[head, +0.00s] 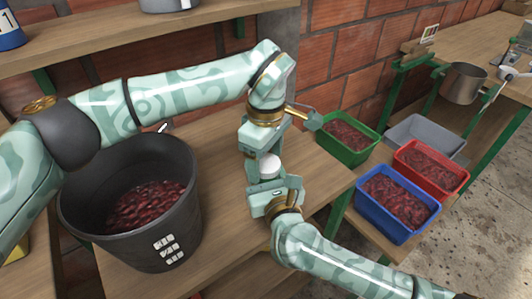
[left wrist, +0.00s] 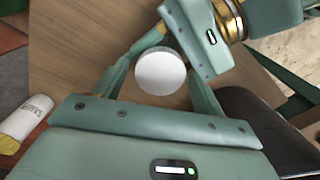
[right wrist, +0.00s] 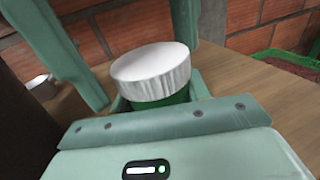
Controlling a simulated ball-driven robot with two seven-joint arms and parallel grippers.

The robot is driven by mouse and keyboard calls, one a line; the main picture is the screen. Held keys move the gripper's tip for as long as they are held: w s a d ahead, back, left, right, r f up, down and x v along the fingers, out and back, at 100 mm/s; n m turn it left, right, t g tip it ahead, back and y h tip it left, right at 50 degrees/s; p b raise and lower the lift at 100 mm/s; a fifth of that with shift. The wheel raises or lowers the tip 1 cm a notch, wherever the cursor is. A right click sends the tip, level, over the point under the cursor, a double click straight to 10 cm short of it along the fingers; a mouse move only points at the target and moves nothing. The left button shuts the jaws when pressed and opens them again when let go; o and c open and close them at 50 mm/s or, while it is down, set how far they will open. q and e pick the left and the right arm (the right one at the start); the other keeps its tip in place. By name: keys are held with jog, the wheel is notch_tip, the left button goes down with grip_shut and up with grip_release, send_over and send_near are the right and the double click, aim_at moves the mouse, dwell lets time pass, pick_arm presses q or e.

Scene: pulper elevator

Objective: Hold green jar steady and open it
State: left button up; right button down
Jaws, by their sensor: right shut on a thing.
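The green jar (right wrist: 165,103) has a white ribbed lid (right wrist: 152,72) and stands between my two grippers. In the head view only the lid (head: 270,166) shows clearly; the grippers hide the body. My right gripper (head: 269,180) is shut on the jar's body below the lid. My left gripper (head: 267,155) comes from the far side; its fingers are apart on either side of the jar. In the left wrist view the lid (left wrist: 160,71) is seen from above, between the open left fingers (left wrist: 160,80). The lid sits on the jar.
A black bucket (head: 75,205) of red cherries stands left on the wooden bench (head: 225,215). Green (head: 365,157), red (head: 402,169), blue (head: 372,220) and grey (head: 415,123) bins stand right. A brick wall (head: 335,65) is behind.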

pick_arm(q)
jog(key=c, duration=0.9)
jog(key=n, duration=0.4)
jog(key=shift+n, duration=0.3)
jog(key=n, duration=0.2)
jog(key=shift+n, duration=0.4)
jog(key=n, duration=0.6)
jog(key=shift+r, duration=0.1)
jog(key=n, duration=1.6)
jog(key=shift+n, duration=0.3)
jog(key=shift+r, duration=0.2)
